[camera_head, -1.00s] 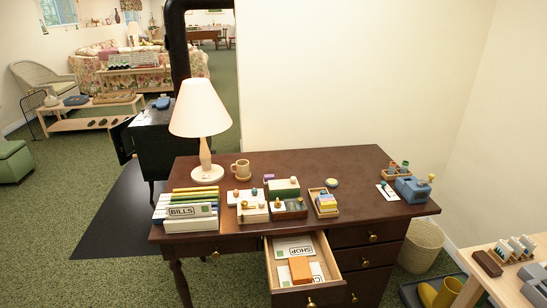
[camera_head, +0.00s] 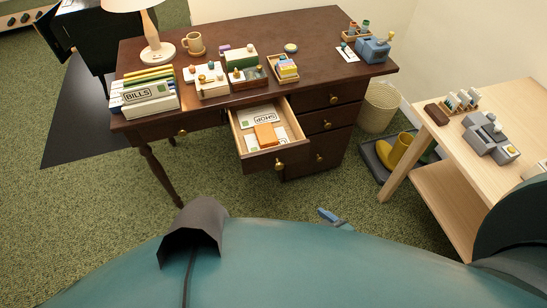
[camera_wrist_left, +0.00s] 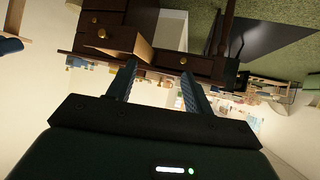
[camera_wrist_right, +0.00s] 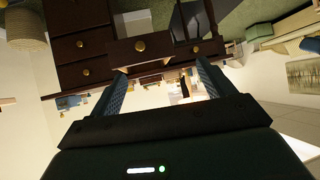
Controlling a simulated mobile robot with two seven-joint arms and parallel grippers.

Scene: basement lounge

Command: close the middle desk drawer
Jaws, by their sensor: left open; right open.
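The middle desk drawer (camera_head: 240,135) is pulled out from the dark brown desk (camera_head: 240,32), left of a column of shut drawers. Its front has a brass knob, and inside lie papers marked SHOP and an orange block (camera_head: 266,135). The drawer's front (camera_wrist_right: 125,52) shows upside down ahead of my right gripper (camera_wrist_right: 161,76), which is open and empty. In the head view only a blue finger part of my right gripper (camera_head: 330,216) shows, apart from the drawer. My left gripper (camera_wrist_left: 158,70) is open and empty; its wrist view shows the desk upside down.
A lamp (camera_head: 152,50), a mug (camera_head: 194,43), a BILLS box (camera_head: 150,95) and small trays stand on the desk. A pale wood table (camera_head: 450,135) is at the right, with yellow boots (camera_head: 397,152) on a mat beside it. Green carpet lies clear before the desk.

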